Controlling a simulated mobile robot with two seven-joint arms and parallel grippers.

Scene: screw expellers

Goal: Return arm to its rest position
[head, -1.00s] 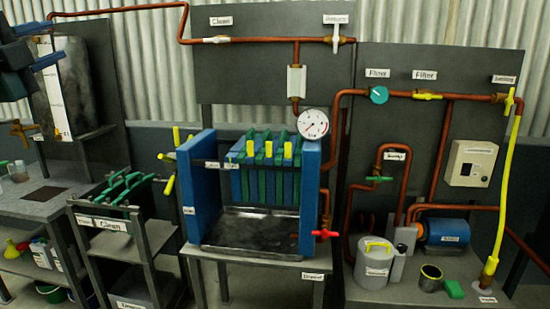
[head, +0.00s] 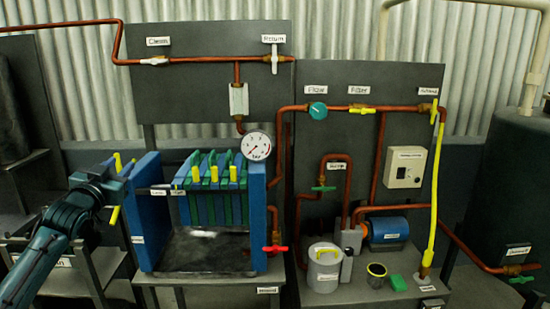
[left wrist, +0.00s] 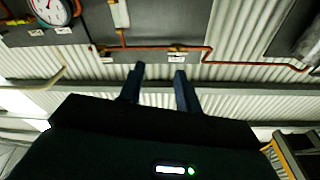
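My left arm (head: 50,238) comes in from the lower left in the head view. My left gripper (head: 112,183) is in front of the left end of the blue filter press (head: 150,220), near its yellow handles. Whether it touches the press cannot be told. In the left wrist view the two dark blue fingers of the left gripper (left wrist: 160,87) stand apart with nothing between them. Behind them are the corrugated wall and copper pipes. My right gripper is in neither view.
The press holds green and blue plates (head: 212,190). A pressure gauge (head: 257,146) sits at its upper right. A grey pot (head: 324,270), a blue pump (head: 388,229) and a yellow hose (head: 435,190) are at the right. A dark tank (head: 515,200) stands at the far right.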

